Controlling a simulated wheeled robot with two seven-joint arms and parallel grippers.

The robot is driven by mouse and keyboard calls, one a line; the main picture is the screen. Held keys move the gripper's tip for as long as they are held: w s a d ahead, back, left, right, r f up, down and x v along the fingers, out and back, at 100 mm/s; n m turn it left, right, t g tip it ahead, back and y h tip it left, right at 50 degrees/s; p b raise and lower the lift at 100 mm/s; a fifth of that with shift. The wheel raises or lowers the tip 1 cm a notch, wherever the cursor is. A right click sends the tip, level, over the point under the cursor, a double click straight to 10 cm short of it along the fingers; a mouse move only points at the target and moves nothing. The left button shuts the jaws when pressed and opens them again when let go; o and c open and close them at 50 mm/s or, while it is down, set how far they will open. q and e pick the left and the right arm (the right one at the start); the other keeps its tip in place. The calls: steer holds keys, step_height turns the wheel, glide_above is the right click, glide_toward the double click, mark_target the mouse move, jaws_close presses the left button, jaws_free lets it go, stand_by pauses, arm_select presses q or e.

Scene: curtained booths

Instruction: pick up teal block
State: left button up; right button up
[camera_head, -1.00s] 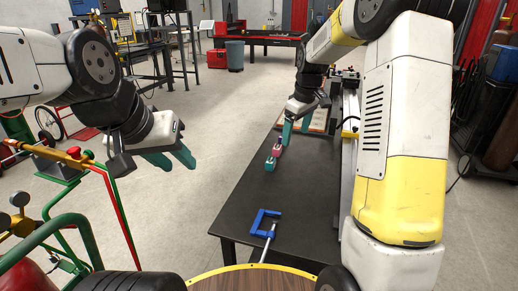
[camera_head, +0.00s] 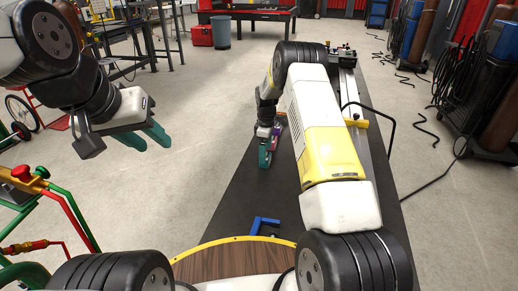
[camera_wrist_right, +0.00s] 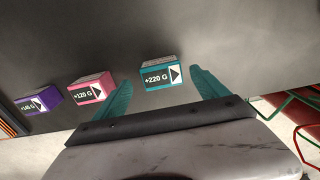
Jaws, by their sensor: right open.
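The teal block (camera_wrist_right: 152,79), marked +220 G, stands on the dark table (camera_wrist_right: 225,35) in the right wrist view. My right gripper (camera_wrist_right: 162,77) is open, with one teal finger on each side of the block in that view. I see gaps on both sides and cannot tell how deep the block sits between the fingers. In the head view my right arm and similar teal colours make the block hard to tell from the fingers. My left gripper (camera_head: 148,142) is open and empty, over the floor left of the table.
A pink block (camera_wrist_right: 90,90) and a purple block (camera_wrist_right: 38,105) stand in a row left of the teal one in the wrist view. A blue clamp (camera_head: 262,224) lies at the table's near end. Coloured pipes (camera_head: 72,210) stand at the left.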

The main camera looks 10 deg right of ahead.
step_height(320, 180, down, 4)
steer(key=shift+s, duration=0.15)
steer(key=shift+c, duration=0.4)
jaws_close()
steer(key=shift+r, duration=0.1)
